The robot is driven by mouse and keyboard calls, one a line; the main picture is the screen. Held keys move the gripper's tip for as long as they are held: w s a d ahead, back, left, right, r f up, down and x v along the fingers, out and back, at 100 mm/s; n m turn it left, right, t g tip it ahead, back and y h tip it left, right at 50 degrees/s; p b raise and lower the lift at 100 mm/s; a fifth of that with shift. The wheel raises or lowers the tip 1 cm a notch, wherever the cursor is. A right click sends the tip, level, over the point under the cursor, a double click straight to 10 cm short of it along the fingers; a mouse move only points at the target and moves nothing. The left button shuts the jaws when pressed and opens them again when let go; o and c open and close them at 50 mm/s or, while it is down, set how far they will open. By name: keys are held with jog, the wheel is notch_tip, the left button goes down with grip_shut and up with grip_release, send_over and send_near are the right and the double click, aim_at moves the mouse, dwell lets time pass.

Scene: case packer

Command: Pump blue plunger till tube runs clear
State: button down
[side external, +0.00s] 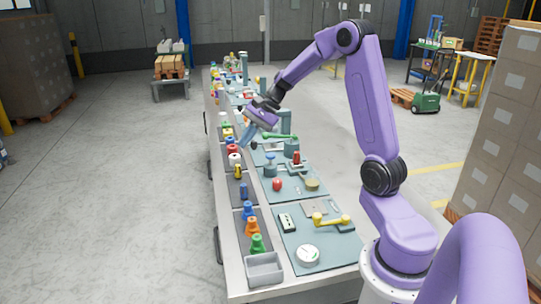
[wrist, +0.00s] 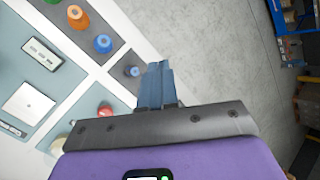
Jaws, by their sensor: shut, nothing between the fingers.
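A short grey-blue cylinder with a blue top (side external: 270,160) stands on a teal panel of the long bench in the side view; it may be the plunger, but I cannot be sure. Other blue pieces are a small upright one (side external: 243,189) and a bottle-shaped one (side external: 248,211) on the dark left strip. A round blue piece (wrist: 132,71) shows beside my fingers in the wrist view. My gripper (side external: 245,141) is above the bench's left strip, blue fingers together and empty; they also show in the wrist view (wrist: 157,68). I cannot make out a tube.
Red, orange, green and yellow pieces line the strip. A red ball (side external: 277,184), a yellow crank handle (side external: 331,220), a white round dial (side external: 307,255) and a grey tray (side external: 264,269) are on the near bench. The floor left of the bench is clear.

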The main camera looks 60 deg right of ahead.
aim_at(270, 155)
jog(key=d+m+t+h, duration=0.2)
jog(key=d+m, duration=0.5)
jog(key=d, duration=1)
jog(key=shift+w+f+t, duration=0.25)
jog(key=shift+w+t, duration=0.2)
jog(key=shift+t, duration=0.45)
jog(key=shift+f, duration=4.4)
jog(key=shift+f, duration=0.15)
jog(key=shift+f, duration=0.3)
jog(key=shift+f, duration=1.25)
jog(key=shift+r, duration=1.7)
